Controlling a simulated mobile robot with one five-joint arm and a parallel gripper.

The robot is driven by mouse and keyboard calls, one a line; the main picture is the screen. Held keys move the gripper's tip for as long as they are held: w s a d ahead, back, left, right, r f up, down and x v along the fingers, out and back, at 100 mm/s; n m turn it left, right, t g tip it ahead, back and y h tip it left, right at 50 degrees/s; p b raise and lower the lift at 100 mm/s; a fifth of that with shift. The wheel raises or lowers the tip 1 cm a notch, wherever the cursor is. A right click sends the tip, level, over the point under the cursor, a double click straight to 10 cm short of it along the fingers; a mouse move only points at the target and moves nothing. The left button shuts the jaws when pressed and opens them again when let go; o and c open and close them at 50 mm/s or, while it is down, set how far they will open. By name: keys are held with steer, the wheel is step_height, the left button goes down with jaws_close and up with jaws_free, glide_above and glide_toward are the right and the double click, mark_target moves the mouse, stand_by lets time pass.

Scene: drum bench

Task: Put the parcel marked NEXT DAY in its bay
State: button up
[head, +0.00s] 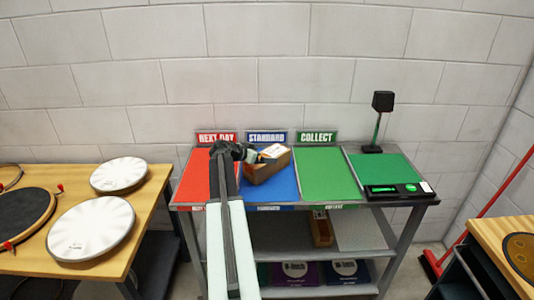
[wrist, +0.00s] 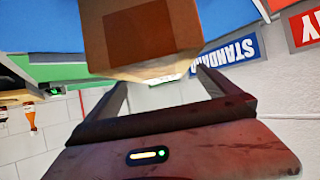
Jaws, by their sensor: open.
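A brown box parcel (head: 262,172) with a pale label on top sits on the blue STANDARD bay (head: 285,187); its writing is too small to read. The red NEXT DAY bay (head: 193,178) is to its left, partly hidden by my arm, and its visible part is bare. My gripper (head: 246,151) is at the parcel's left back side. In the wrist view my open gripper (wrist: 158,80) has its fingers spread near the parcel (wrist: 150,35). I cannot tell whether they touch it.
The green COLLECT bay (head: 322,175) is empty. A scale (head: 400,190) and a black device on a post (head: 382,102) stand at the right. Another brown box (head: 321,231) is on the lower shelf. A wooden table (head: 150,205) with drums is at the left.

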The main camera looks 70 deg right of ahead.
steer(key=p+v, duration=0.3)
steer(key=v, duration=0.4)
steer(key=shift+a+r, duration=0.25)
steer(key=shift+r, duration=0.05)
steer(key=shift+w+a, duration=0.2)
steer(key=shift+a, duration=0.1)
